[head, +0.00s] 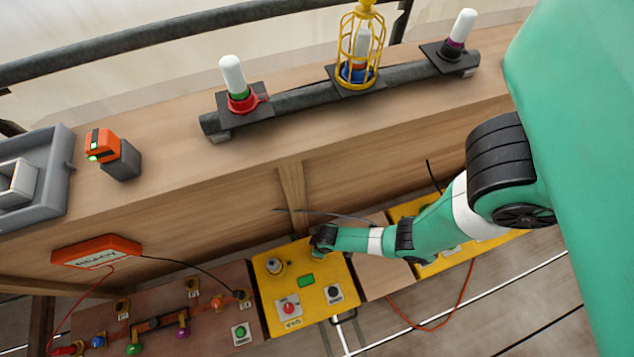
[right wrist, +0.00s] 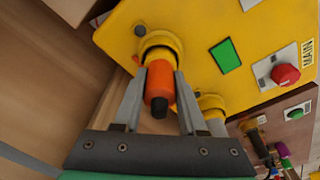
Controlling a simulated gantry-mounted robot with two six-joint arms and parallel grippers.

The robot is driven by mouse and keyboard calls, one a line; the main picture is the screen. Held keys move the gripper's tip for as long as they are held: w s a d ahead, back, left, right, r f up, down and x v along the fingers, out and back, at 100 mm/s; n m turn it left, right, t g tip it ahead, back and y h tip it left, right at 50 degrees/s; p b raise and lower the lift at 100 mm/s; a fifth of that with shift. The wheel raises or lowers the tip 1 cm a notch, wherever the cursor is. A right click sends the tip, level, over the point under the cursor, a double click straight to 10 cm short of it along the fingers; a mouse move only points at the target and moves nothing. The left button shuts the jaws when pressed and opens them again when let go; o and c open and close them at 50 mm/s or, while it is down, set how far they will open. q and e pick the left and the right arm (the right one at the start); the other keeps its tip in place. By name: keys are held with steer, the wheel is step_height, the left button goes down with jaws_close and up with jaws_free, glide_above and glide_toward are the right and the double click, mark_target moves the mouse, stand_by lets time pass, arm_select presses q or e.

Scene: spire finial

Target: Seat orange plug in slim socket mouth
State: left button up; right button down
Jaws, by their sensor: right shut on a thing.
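My right gripper (head: 322,240) is over the upper right corner of the yellow panel (head: 330,308) in the head view. In the right wrist view its two fingers (right wrist: 158,78) are shut on the orange plug (right wrist: 159,92), which has a black tail end toward the camera. The plug's far end is at a round yellow socket collar (right wrist: 160,44) on the panel; how deep it sits is hidden. A second yellow collar (right wrist: 211,104) shows beside the right finger. The plug is hidden by my gripper in the head view. My left gripper is in neither view.
The yellow panel has a green screen (head: 306,281), a red button (head: 289,308) and a black knob (head: 333,293). A brown panel (head: 205,335) with coloured plugs and cables lies to its left. A wooden ledge with a pipe (head: 300,96) runs behind.

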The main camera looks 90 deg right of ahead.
steer(key=shift+c, duration=2.3)
jaws_free()
steer(key=shift+f, duration=0.1)
step_height(320, 180, up, 12)
steer(key=s+p, duration=0.1)
steer(key=p, duration=0.9)
steer(key=shift+s+a+p, duration=0.35)
